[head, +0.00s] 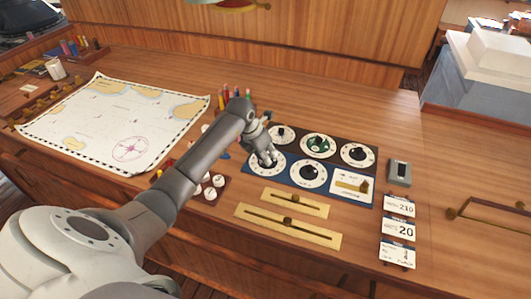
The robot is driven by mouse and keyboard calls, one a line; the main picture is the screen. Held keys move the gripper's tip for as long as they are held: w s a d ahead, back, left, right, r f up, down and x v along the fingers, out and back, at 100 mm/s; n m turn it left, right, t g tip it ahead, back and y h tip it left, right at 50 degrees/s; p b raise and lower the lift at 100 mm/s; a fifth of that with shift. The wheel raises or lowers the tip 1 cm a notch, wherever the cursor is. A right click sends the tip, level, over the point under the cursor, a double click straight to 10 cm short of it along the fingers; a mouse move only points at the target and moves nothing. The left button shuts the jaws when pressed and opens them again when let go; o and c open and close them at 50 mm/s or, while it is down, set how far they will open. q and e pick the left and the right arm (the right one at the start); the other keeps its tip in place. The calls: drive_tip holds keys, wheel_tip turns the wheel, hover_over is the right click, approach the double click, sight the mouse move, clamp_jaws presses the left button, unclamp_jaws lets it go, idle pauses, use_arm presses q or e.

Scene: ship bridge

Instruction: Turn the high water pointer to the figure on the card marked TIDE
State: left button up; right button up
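My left gripper (267,158) points down over the lower-left dial (256,170) of the instrument panel. Its fingers hide that dial's middle, and I cannot tell whether they are open or shut on its knob. Other white-faced dials are the upper-left one (283,133), the upper-right one (357,155) and the lower-middle one (309,174). The upper-middle dial (318,145) has a green centre. Labels are too small to tell which dial carries the high water pointer. Three cards stand at right: one reading 210 (399,206), one reading 20 (398,229), and a lower one (397,253) that is unclear. I cannot read TIDE.
A small slider (352,186) sits at the panel's lower right. Two brass slider plates (295,202) (287,226) lie in front. A grey box (399,172) stands right of the panel. White knobs (211,193) lie under my arm. A chart (115,118) covers the left.

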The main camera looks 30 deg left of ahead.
use_arm(q)
clamp_jaws()
drive_tip(key=shift+a+f+b, duration=0.1)
drive_tip(key=shift+b, duration=0.2)
drive_tip(key=m+b, duration=0.1)
drive_tip(key=b, duration=0.1)
drive_tip(key=m+h+b, duration=0.1)
drive_tip(key=b, duration=0.1)
drive_tip(key=shift+w+a+f+m+b, duration=0.1)
drive_tip(key=shift+a+m+b, duration=0.05)
drive_tip(key=shift+m+b, duration=0.25)
drive_tip(key=shift+m+g+h+b, duration=0.4)
drive_tip(key=shift+m+h+b, duration=0.1)
drive_tip(key=shift+m+b, duration=0.95)
drive_tip(key=shift+r, duration=0.2)
drive_tip(key=shift+o, duration=2.1)
unclamp_jaws()
drive_tip(key=shift+o, duration=0.2)
